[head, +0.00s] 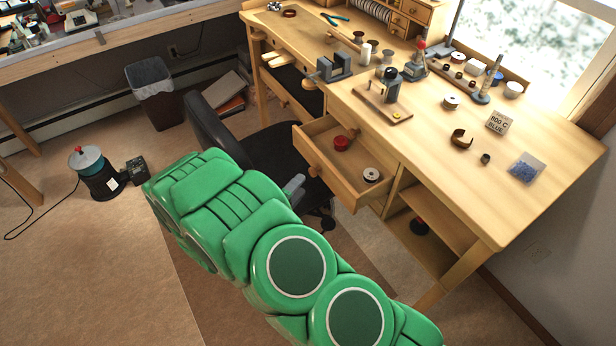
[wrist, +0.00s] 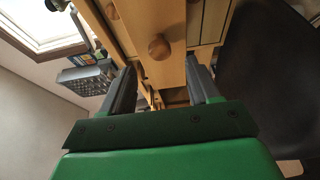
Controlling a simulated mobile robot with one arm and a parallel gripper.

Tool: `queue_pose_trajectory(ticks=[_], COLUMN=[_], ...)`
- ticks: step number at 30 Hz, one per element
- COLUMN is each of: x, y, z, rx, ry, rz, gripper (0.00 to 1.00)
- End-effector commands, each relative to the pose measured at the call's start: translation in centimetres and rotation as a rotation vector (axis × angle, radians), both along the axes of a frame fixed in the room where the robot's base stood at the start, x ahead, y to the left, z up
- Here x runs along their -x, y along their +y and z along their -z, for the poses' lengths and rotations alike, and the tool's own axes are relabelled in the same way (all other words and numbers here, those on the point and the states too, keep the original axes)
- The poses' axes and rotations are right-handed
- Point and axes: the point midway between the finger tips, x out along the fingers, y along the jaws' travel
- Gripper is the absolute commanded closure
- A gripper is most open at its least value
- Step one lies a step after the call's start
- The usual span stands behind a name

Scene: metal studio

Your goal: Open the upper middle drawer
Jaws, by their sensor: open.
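A wooden drawer (head: 328,184) below the desktop is pulled out, with its inside showing. It has a round wooden knob (head: 314,171) on its front. In the wrist view, a round wooden knob (wrist: 159,47) on a wooden front panel (wrist: 163,72) lies beyond the fingertips, between them in the picture. My gripper (wrist: 162,76) is open, its two grey fingers apart with nothing between them; I cannot tell whether either touches the wood. In the head view my green arm hides most of my gripper.
A red spool (head: 341,143) and a pale spool (head: 371,174) lie in the drawer. A black chair (head: 215,125) stands close by on the left; its dark back (wrist: 262,75) fills the wrist view's right. The desktop (head: 430,130) carries tools. Open floor (head: 110,270) lies left of my arm.

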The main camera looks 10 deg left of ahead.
Motion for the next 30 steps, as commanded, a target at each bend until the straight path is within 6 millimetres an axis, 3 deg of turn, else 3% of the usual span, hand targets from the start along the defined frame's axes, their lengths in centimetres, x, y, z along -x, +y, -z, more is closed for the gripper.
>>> queue_pose_trajectory(ticks=[15, 30], x=[-4.4, -5.1], y=[-1.9, -2.1], z=[0.0, 0.0], rx=[0.001, 0.001], ry=[0.001, 0.001], rz=[0.001, -0.001], gripper=[0.39, 0.39])
